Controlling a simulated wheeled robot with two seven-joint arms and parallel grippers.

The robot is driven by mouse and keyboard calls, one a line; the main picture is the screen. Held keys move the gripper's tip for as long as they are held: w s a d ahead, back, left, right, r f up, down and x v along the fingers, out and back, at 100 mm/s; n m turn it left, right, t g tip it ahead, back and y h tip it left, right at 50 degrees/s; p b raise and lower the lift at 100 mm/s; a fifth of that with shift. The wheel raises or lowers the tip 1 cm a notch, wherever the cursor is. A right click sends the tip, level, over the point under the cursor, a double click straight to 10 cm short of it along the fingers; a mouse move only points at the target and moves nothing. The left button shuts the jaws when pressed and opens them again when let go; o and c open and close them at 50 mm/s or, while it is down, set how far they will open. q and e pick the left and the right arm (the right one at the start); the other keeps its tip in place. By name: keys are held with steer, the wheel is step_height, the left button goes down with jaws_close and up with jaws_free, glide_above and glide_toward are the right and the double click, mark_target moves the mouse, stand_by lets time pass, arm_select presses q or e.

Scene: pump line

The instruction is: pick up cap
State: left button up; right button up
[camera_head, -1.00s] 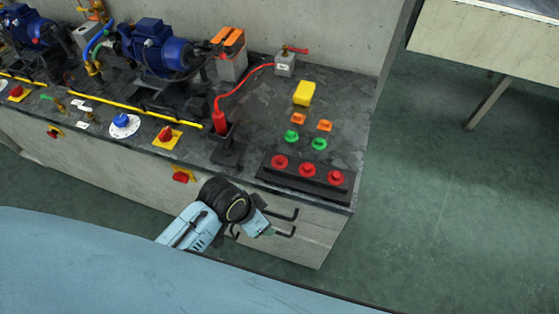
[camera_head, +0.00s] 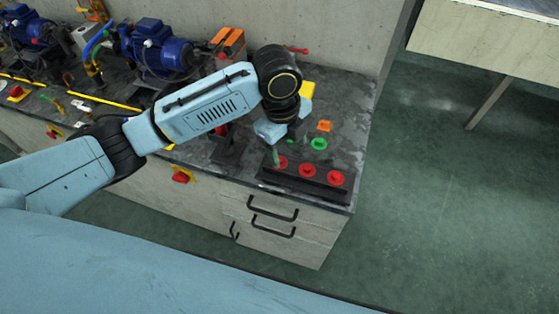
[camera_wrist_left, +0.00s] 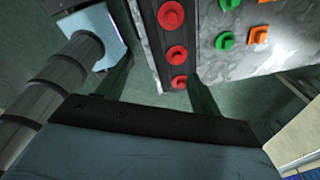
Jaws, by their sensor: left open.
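Three round red caps (camera_head: 307,170) stand in a row on a black rack (camera_head: 322,186) at the bench's front right corner. Behind them in the head view are a green cap (camera_head: 319,144) and an orange cap (camera_head: 324,126); my left arm hides others. The left wrist view shows the red caps (camera_wrist_left: 176,54), two green caps (camera_wrist_left: 226,40) and orange caps (camera_wrist_left: 258,34). My left gripper (camera_head: 290,151) is open and empty above the bench, near the leftmost red cap. Its fingers (camera_wrist_left: 160,92) show in the wrist view, with the nearest red cap between them in the picture. My right gripper is out of view.
A yellow block (camera_head: 309,89) is partly hidden behind my left wrist. Blue pumps (camera_head: 160,50) and an orange-topped box (camera_head: 228,42) stand farther left on the bench. Drawers with black handles (camera_head: 272,212) face the front. Open floor (camera_head: 440,180) lies to the right.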

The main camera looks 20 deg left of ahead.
arm_select(q)
steer(key=w+a+r+m+y, duration=0.1)
steer(key=w+a+r+m, duration=0.1)
steer(key=w+a+r, duration=0.15)
step_height(320, 180, down, 8)
steer(key=shift+a+r+b, duration=0.1)
steer(key=shift+a+b, duration=0.05)
steer(key=shift+b, duration=0.35)
steer(key=shift+d+f+b, duration=0.15)
steer(key=shift+d+f, duration=0.05)
steer(key=shift+f, duration=1.2)
steer(key=shift+d+f+b, duration=0.15)
steer(key=shift+f, duration=1.2)
steer(key=shift+c, duration=0.4)
jaws_close()
